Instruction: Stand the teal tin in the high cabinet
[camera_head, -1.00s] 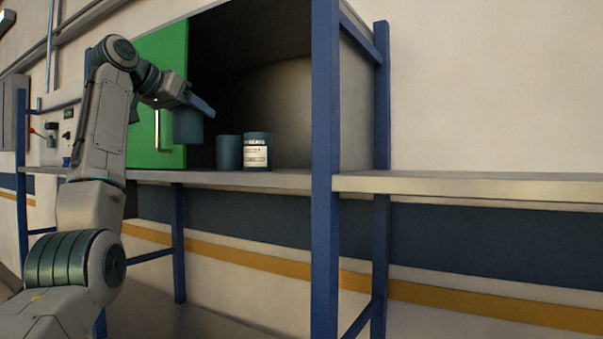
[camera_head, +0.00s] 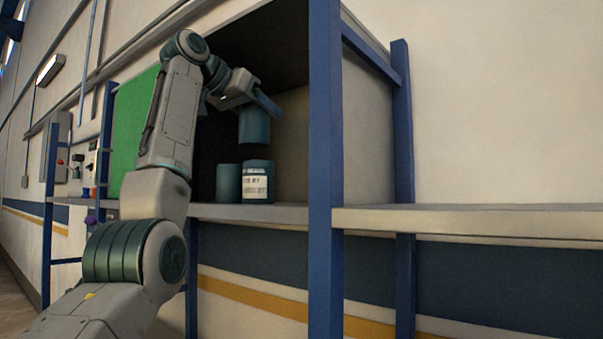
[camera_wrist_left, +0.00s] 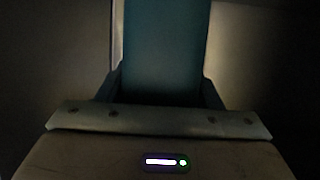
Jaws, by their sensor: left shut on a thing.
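My left gripper (camera_head: 264,104) is shut on a teal tin (camera_head: 254,127) and holds it in the air in front of the cabinet opening. The tin hangs roughly upright, above the two standing tins in the picture. In the left wrist view the tin (camera_wrist_left: 164,45) fills the space between the two fingers (camera_wrist_left: 163,88). The cabinet (camera_head: 292,140) is open at the front and dark inside. Its green door (camera_head: 136,125) stands open at the left, partly hidden by my left arm. My right gripper is out of view.
A plain teal tin (camera_head: 229,183) and a tin with a white label (camera_head: 258,184) stand side by side on the cabinet floor. A blue post (camera_head: 325,170) rises at the cabinet's right front. A bare shelf (camera_head: 470,221) extends to the right.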

